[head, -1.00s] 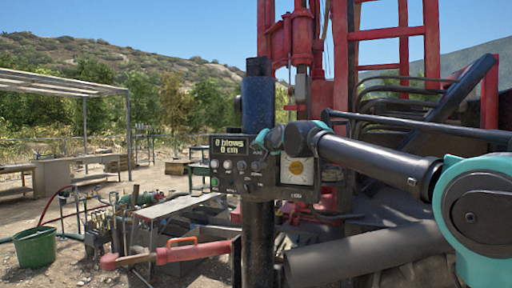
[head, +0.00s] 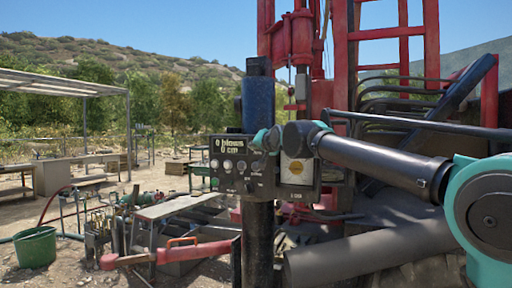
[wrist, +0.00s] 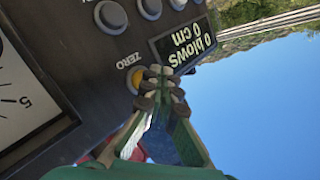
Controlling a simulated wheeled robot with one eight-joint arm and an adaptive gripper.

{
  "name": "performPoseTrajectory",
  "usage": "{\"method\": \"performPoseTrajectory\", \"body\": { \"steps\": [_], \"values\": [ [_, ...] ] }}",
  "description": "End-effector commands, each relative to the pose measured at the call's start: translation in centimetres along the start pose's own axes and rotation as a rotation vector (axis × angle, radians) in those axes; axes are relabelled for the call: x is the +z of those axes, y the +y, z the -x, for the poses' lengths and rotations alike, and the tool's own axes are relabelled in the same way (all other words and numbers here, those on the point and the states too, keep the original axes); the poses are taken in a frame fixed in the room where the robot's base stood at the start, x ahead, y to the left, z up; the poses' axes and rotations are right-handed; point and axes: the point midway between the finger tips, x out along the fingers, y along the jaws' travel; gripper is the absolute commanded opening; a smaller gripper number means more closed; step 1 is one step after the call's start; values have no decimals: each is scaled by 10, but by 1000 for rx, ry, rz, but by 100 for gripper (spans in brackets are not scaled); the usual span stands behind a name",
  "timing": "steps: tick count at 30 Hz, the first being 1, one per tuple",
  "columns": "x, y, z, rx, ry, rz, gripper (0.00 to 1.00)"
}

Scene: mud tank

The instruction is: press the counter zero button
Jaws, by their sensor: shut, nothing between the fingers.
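The dark control panel (head: 236,183) stands on a black post in the head view. Its counter display (wrist: 184,43) reads 0 blows and 0 cm. In the wrist view the yellow button (wrist: 134,79), labelled ZERO, sits beside the display. My gripper (wrist: 162,88) is shut and empty, with its fingertips at the yellow button, covering part of it. I cannot tell whether they press on it. In the head view my wrist hides the fingertips and the yellow button.
Other round grey buttons (wrist: 111,15) and a white dial (wrist: 20,95) share the panel. A red drill rig (head: 352,60) rises behind. A red-handled tool (head: 190,252) and a green bucket (head: 35,247) are low on the left.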

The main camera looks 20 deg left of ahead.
Motion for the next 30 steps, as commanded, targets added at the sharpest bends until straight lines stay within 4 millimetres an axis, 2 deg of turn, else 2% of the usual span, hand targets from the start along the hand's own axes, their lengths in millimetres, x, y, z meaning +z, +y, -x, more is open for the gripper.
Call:
{"method": "performPoseTrajectory", "body": {
  "steps": [7,22,30],
  "values": [
    [1,-1,1,0,0,-1,0],
    [23,-23,31,-1,-2,0,0],
    [25,-25,35,0,0,0,0]
  ]
}}
